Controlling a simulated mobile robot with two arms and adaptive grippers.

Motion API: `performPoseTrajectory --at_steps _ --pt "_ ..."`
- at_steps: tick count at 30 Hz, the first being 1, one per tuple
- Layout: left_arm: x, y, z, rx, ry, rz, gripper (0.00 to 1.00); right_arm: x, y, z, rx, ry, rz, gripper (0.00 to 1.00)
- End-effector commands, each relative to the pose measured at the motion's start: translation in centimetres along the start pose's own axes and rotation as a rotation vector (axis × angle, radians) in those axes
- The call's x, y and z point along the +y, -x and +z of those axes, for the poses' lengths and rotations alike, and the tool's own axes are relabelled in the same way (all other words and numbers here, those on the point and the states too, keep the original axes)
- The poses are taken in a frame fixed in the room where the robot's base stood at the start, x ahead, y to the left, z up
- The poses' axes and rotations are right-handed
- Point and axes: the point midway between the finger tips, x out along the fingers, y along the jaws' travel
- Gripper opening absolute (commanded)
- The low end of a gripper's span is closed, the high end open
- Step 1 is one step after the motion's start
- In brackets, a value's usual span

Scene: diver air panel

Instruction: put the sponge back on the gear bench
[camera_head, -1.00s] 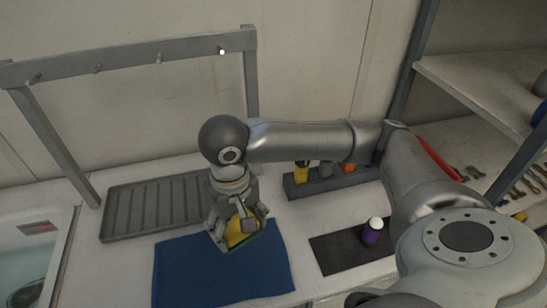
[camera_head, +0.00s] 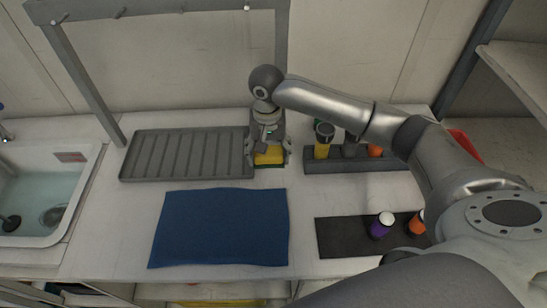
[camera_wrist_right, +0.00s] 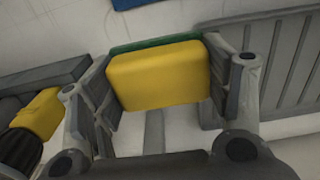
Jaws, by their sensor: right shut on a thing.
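The sponge (camera_head: 268,157) is yellow with a green layer. In the head view it is at the right end of the ribbed grey tray, over the white bench (camera_head: 110,220). My right gripper (camera_head: 270,160) is shut on it from above. In the right wrist view the sponge (camera_wrist_right: 158,77) sits between the two fingers (camera_wrist_right: 160,95), its green side facing away. I cannot tell whether it touches the bench top. My left gripper is not in view.
The ribbed tray (camera_head: 185,155) is close on the left of the sponge and a dark rack (camera_head: 345,160) with several items on the right. A blue towel (camera_head: 220,228) lies in front. A sink (camera_head: 45,190) is at far left.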

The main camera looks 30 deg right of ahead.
Motion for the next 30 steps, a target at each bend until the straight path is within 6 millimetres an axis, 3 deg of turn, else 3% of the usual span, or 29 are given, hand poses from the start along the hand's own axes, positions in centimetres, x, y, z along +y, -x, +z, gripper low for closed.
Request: performPoseTrajectory --at_steps 11,18,29,30 --pt "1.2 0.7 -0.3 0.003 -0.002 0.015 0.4 1.6 -3.4 -2.5 0.001 -0.002 0.001 0.45" --pt "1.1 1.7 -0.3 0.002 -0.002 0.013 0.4 1.4 -6.1 -2.4 0.002 0.001 -0.001 0.45" --pt "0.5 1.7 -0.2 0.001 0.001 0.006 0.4 1.4 -6.5 -2.4 0.002 0.0 -0.002 0.45" --pt "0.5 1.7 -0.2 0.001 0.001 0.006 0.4 1.4 -6.5 -2.4 0.002 0.001 -0.002 0.75"
